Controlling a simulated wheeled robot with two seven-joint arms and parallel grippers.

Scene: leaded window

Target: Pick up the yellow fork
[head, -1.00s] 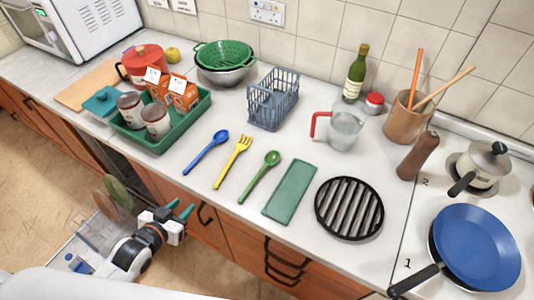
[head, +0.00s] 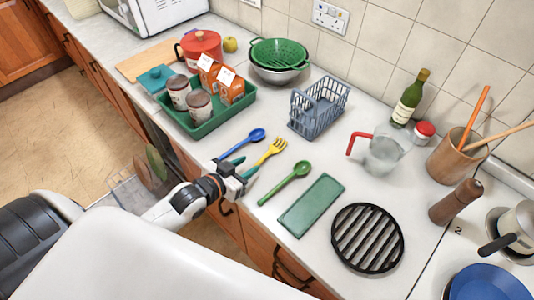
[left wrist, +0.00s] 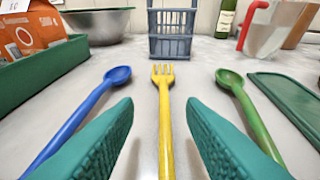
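The yellow fork (head: 270,152) lies on the light counter between the blue spoon (head: 243,143) and the green spoon (head: 287,184). Its tines point toward the back of the counter. My left gripper (head: 246,175) is at the counter's front edge, at the handle end of the fork. In the left wrist view the open teal fingers (left wrist: 165,130) stand on either side of the yellow fork (left wrist: 164,110), with gaps between them and the handle. The handle's near end runs out of that view. My right gripper does not show in either view.
A green tray (head: 222,117) with jars and cartons stands to the left. A blue-grey basket (head: 318,107) stands behind the utensils. A green board (head: 311,205) and a black grill trivet (head: 367,238) lie to the right. A glass jug (head: 384,153) stands behind them.

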